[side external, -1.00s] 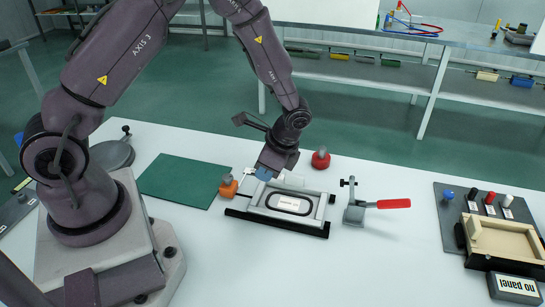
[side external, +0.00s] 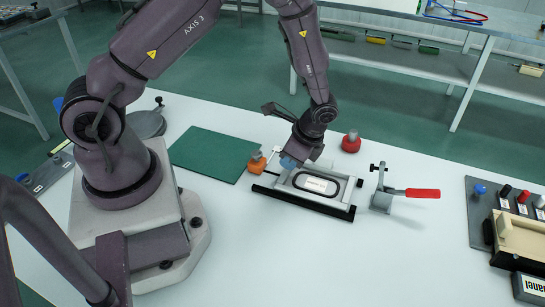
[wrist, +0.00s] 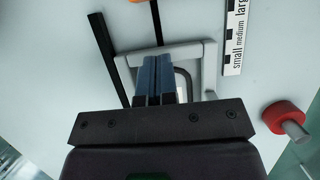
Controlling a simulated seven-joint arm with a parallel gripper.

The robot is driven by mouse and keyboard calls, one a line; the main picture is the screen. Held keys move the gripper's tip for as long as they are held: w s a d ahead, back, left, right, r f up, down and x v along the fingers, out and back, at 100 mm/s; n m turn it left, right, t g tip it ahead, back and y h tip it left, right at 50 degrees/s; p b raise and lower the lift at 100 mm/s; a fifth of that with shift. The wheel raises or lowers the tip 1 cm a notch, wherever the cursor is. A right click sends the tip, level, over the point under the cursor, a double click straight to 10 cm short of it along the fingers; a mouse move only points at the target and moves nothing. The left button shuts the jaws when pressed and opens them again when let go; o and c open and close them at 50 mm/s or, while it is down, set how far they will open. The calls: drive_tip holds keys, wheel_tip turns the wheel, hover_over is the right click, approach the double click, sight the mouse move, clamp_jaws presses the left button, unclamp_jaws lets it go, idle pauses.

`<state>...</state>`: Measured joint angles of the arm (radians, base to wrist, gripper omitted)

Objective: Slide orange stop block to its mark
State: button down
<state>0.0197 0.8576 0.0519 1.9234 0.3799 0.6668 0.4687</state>
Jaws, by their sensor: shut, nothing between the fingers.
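The orange stop block (side external: 257,164), with a grey knob on top, sits at the left end of the fixture in the side view. Only its edge shows at the top of the wrist view (wrist: 138,2). My gripper (side external: 288,163) is shut and empty, just right of the block and apart from it, low over the frame's left end. Its blue fingers are together in the wrist view (wrist: 157,62). The strip marked small, medium, large (wrist: 235,37) lies beside the frame in the wrist view. Which mark is meant for the block cannot be told.
The light grey frame (side external: 338,204) holds a panel with a dark oval ring and has a black rail (side external: 300,203) in front. A red knob (side external: 351,144) stands behind. A red-handled clamp (side external: 422,193) stands right. A green mat (side external: 208,154) lies left. The front table is clear.

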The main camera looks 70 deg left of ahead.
sight(264, 163)
drive_tip(key=shift+s+a+f, duration=0.3)
drive_tip(key=shift+s+a, duration=0.35)
drive_tip(key=shift+s+a+f, duration=0.3)
drive_tip(key=shift+s+a, duration=0.65)
drive_tip(key=shift+s+a, duration=0.45)
drive_tip(key=shift+w, duration=0.1)
